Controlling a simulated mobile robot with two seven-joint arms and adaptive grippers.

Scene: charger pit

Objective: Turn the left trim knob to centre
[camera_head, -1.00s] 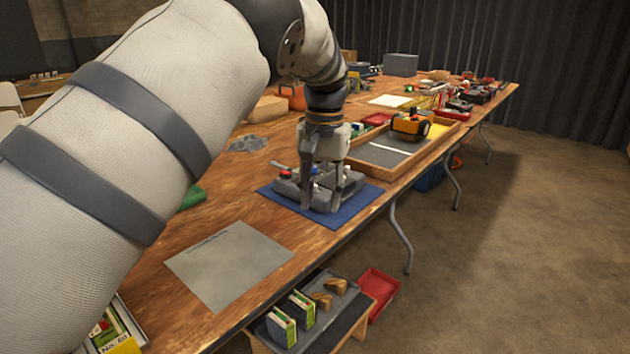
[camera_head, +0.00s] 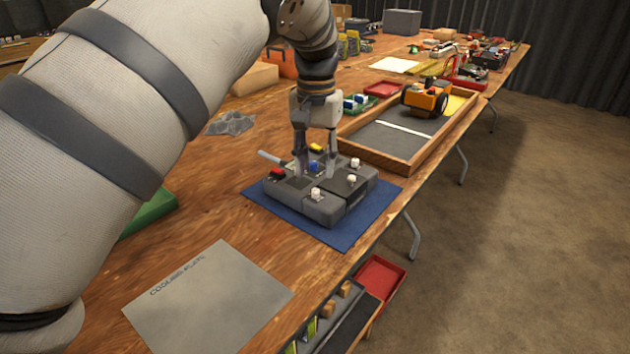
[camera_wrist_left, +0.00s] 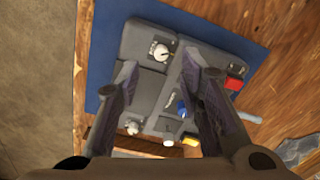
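A dark grey control box (camera_head: 322,208) lies on a blue mat (camera_head: 352,238) on the wooden table. It carries a white knob (camera_head: 316,193) at its near side, two other white knobs, a blue one (camera_head: 314,166), a red one (camera_head: 277,172) and a yellow one (camera_head: 316,147). I cannot tell which is the left trim knob. My left gripper (camera_head: 315,176) points down over the box, fingers apart and empty. In the left wrist view, a white knob (camera_wrist_left: 160,52) shows between the open fingertips (camera_wrist_left: 160,62), without visible contact. My right gripper is not in view.
A grey plate (camera_head: 208,300) lies on the near table. A wooden tray (camera_head: 370,162) with an orange toy vehicle (camera_head: 425,98) stands behind the box. A red bin (camera_head: 380,280) is below the table edge. A grey crumpled piece (camera_head: 230,123) lies left of the box.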

